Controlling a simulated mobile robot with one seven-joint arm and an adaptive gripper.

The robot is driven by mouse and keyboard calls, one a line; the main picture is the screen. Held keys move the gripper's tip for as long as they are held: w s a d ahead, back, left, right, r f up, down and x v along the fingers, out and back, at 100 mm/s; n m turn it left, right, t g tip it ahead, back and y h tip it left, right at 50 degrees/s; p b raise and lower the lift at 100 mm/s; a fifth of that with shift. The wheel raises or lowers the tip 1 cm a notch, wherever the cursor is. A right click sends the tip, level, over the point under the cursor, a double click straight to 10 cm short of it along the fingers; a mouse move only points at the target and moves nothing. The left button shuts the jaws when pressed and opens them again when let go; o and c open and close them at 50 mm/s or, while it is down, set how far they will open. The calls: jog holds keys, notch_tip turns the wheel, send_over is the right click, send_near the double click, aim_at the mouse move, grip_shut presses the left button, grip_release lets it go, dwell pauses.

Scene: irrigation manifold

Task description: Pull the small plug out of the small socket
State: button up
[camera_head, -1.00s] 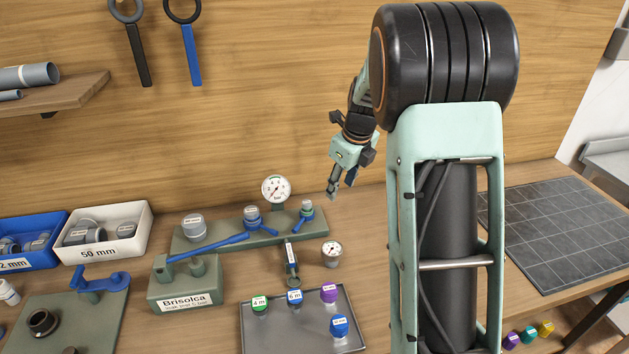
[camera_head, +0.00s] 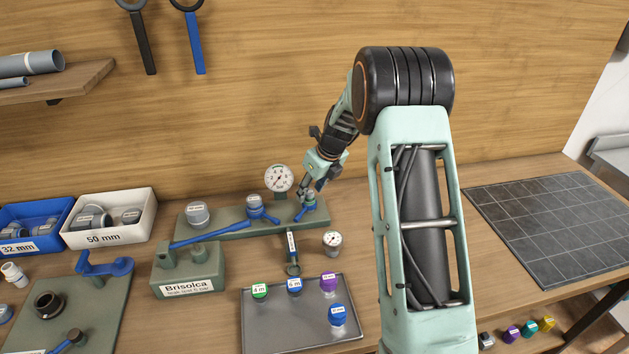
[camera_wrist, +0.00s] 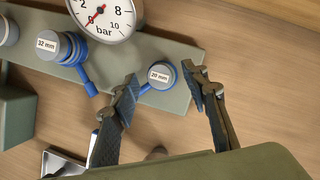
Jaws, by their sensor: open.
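The small plug (camera_wrist: 161,72) is a grey cap labelled 20 mm. It sits in the small socket, a blue-collared fitting with a blue lever (camera_wrist: 147,89), at the right end of the green manifold block. In the head view the plug (camera_head: 310,196) is partly covered by my gripper. My gripper (camera_wrist: 168,90) is open, its two dark fingers on either side of the plug in the wrist view. I cannot tell whether either finger touches it. The head view shows my gripper (camera_head: 306,194) just above the right end of the block.
A 32 mm plug (camera_wrist: 62,46) and a pressure gauge (camera_wrist: 101,15) stand left of the small plug. The larger grey plug (camera_head: 197,213) is farther left. A metal tray (camera_head: 260,322) with coloured caps and a small loose gauge (camera_head: 332,240) lie in front. The right bench is clear around a dark grid mat (camera_head: 550,225).

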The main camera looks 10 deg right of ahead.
aim_at(311, 193)
jog(key=shift+w+f, duration=0.1)
jog(key=shift+f, duration=0.25)
grip_shut()
dwell(0.4)
jog(key=shift+r, duration=0.2)
jog(key=shift+r+p, duration=0.8)
jog(key=shift+p, duration=0.05)
jog(key=shift+r, duration=0.2)
jog(key=shift+r+p, duration=0.75)
jog(key=shift+r, duration=0.25)
